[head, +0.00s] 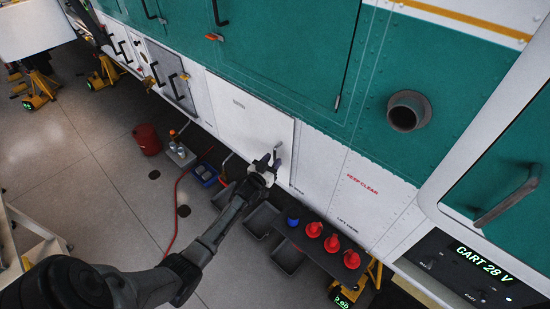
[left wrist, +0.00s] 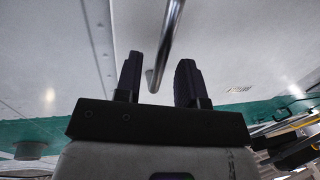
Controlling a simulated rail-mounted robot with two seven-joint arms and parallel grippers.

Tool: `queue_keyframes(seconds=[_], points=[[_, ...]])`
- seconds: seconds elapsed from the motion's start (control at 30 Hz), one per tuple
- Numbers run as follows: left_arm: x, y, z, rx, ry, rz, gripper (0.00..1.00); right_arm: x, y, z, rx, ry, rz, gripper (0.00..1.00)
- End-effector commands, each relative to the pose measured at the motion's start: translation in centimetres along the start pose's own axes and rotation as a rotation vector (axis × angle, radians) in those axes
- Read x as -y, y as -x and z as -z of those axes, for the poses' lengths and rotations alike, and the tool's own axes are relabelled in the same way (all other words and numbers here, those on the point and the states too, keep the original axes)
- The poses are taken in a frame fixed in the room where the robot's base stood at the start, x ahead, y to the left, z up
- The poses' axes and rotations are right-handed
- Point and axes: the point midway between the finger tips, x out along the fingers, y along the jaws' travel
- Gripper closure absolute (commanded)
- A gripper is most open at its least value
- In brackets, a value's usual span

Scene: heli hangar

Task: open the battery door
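A white door panel (head: 245,115) with a small dark label sits in the lower side of the green-and-white helicopter; I take it as the battery door. It looks shut or nearly so; I cannot tell which. My left gripper (head: 268,162) is at its lower right corner, beside a short handle (head: 278,149). In the left wrist view, the left gripper (left wrist: 157,82) is open, with a finger on each side of the silver handle bar (left wrist: 167,45). The bar's end shows between the fingers, and they look apart from it. My right gripper is not in view.
Below the panel are grey bins (head: 262,218), a blue bin (head: 205,174) and a dark tray with red cones (head: 331,243). A red canister (head: 147,139) and red hose (head: 177,205) are on the floor. Open floor lies at left.

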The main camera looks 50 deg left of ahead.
Motion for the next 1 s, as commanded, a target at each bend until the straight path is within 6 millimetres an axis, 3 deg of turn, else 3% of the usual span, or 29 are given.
queue_keyframes(seconds=[0.2,0.63,1.0], points=[[0.0,-1.9,0.0,0.001,0.000,0.001,0.64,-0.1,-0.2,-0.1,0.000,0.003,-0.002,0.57],[0.0,-2.3,0.0,0.001,0.000,0.001,0.64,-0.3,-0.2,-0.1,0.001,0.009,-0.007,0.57],[0.0,-2.3,0.0,0.001,0.000,0.001,0.99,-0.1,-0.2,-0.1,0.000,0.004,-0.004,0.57]])
